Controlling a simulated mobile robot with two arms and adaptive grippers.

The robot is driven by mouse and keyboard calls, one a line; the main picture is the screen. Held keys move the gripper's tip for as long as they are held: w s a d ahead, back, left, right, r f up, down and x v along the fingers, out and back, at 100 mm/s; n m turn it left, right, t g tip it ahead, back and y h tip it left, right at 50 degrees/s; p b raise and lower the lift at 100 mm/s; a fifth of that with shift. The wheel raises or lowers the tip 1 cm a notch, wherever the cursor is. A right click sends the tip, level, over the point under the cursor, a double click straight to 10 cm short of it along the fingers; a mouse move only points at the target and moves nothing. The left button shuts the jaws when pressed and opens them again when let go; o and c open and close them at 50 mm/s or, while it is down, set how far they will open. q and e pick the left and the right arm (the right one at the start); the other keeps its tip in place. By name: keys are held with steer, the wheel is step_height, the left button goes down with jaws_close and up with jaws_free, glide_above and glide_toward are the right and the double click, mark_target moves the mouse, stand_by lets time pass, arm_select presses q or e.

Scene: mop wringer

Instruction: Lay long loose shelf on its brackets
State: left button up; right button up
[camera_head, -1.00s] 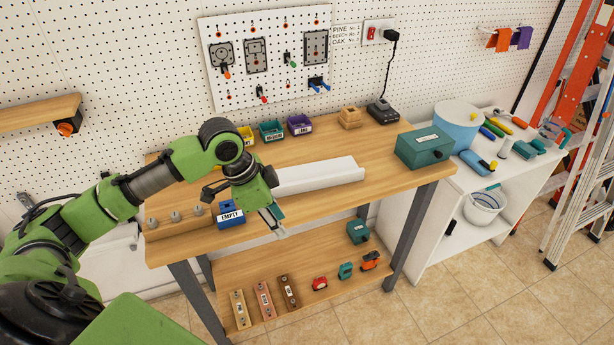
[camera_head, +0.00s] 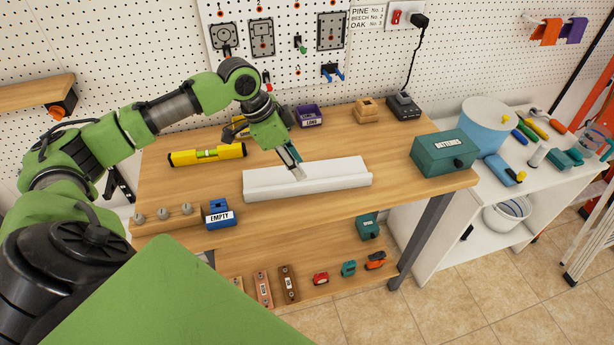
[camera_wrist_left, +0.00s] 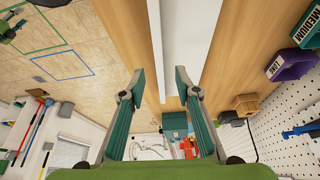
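A dark bracket (camera_head: 120,186) shows on the wall at the left, partly hidden by my arm. My right gripper is not in view.
On the bench (camera_head: 400,195) are a yellow level (camera_head: 207,154), a blue EMPTY bin (camera_head: 219,214), a purple bin (camera_head: 309,116) and a green batteries box (camera_head: 443,153). A wooden wall shelf (camera_head: 35,100) is at the left. The bench front right is clear.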

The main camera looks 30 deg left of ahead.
mark_target(309, 183)
arm_select(q)
steer(key=shift+w+d+f, duration=0.2)
steer(key=shift+w+f, duration=0.1)
steer(key=shift+f, duration=0.3)
steer(key=shift+w+f, duration=0.2)
steer(key=shift+f, duration=0.1)
steer(key=shift+d+f+p, duration=0.35)
steer(key=shift+f+p, duration=0.15)
steer(key=shift+f, duration=0.15)
steer(key=p+x, duration=0.1)
steer(key=x, duration=0.2)
steer(key=shift+f, duration=0.2)
steer(key=shift+d+f, duration=0.1)
steer(key=shift+f, duration=0.1)
jaws_close()
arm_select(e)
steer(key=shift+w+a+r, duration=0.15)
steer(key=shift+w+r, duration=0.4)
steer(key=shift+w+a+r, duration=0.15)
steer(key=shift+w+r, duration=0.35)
